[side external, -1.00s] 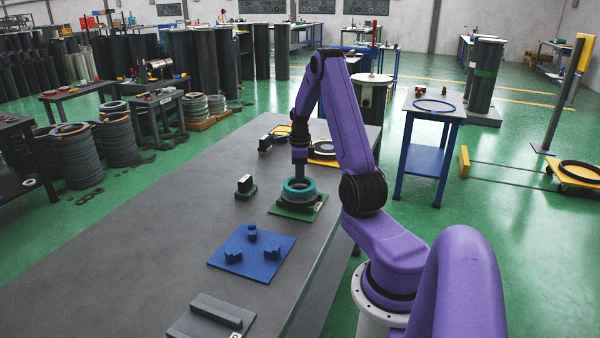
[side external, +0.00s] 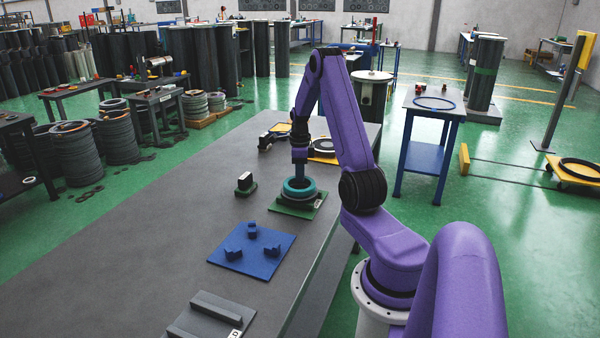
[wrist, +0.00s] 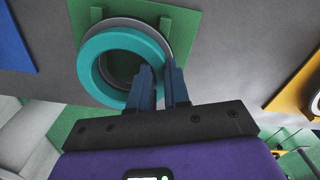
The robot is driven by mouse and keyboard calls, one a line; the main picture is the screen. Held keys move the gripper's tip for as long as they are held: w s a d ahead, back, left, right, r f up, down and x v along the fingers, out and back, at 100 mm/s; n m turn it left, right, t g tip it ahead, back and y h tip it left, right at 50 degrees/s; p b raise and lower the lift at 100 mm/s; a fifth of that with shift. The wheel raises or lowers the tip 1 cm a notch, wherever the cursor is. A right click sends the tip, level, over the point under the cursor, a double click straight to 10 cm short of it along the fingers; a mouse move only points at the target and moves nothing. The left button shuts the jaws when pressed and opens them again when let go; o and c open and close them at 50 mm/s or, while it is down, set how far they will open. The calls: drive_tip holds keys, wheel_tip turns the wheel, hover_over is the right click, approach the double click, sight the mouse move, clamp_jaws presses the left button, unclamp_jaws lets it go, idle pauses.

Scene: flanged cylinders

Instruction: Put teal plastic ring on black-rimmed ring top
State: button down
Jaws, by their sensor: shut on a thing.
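The teal plastic ring (side external: 299,185) is at the top of a dark and grey ring stack (side external: 299,197) on a green plate (side external: 283,211). My gripper (side external: 299,170) points down at the ring's far wall. In the wrist view the teal ring (wrist: 93,62) lies over the grey ring (wrist: 180,35), offset to the left of it in the picture. My gripper (wrist: 162,90) is shut on the teal ring's wall, one finger inside the opening and one outside. I cannot tell whether the teal ring touches the ring beneath it.
A blue plate with several blocks (side external: 252,248) lies nearer on the grey bench. A small black block (side external: 245,183) stands left of the green plate. A yellow plate with a ring (side external: 323,148) lies behind. The bench's left side is clear.

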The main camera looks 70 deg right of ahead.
drive_tip(key=shift+f, duration=0.15)
drive_tip(key=c, duration=1)
unclamp_jaws()
wheel_tip(320, 180, up, 17)
drive_tip(key=shift+r, duration=0.2)
